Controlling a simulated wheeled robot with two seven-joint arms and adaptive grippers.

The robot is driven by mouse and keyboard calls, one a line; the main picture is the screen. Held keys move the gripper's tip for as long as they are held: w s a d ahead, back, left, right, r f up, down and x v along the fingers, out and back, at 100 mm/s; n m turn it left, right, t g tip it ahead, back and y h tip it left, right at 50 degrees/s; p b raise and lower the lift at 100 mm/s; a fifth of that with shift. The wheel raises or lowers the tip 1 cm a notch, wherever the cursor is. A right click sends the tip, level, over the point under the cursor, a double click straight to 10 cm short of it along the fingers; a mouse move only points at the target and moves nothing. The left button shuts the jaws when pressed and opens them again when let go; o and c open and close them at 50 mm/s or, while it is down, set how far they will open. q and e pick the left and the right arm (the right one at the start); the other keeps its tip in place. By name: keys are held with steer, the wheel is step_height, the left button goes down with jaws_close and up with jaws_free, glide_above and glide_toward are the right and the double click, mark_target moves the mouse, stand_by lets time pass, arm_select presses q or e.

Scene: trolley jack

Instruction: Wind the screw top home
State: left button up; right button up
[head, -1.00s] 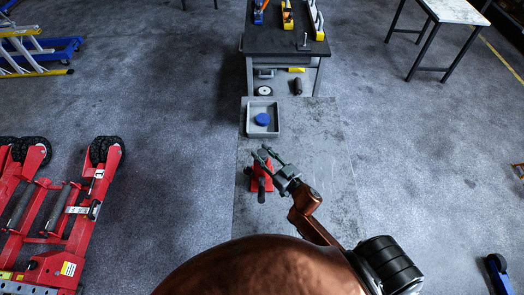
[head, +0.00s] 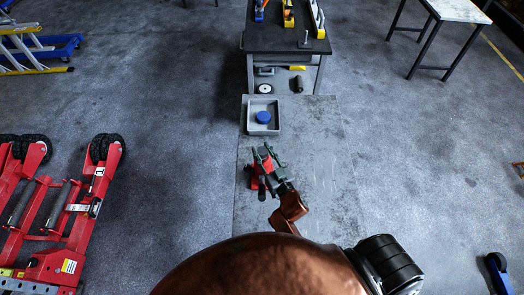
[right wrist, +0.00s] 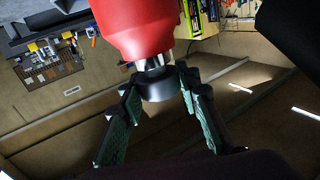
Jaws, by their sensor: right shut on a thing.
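A dark round screw top (right wrist: 158,87) sits at the end of that stem. My right gripper (right wrist: 158,84) is shut on this screw top, one green-padded finger on each side. The stem's thread is too small to read. My left gripper is not in view.
A grey tray (head: 276,103) with a blue round thing (head: 263,117) lies beyond the jack. A dark workbench (head: 285,42) stands behind it. Large red equipment (head: 70,210) is at the left.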

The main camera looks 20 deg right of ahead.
steer(key=shift+r, duration=0.25)
steer(key=o, duration=1.2)
steer(key=shift+f, duration=0.15)
steer(key=s, duration=1.2)
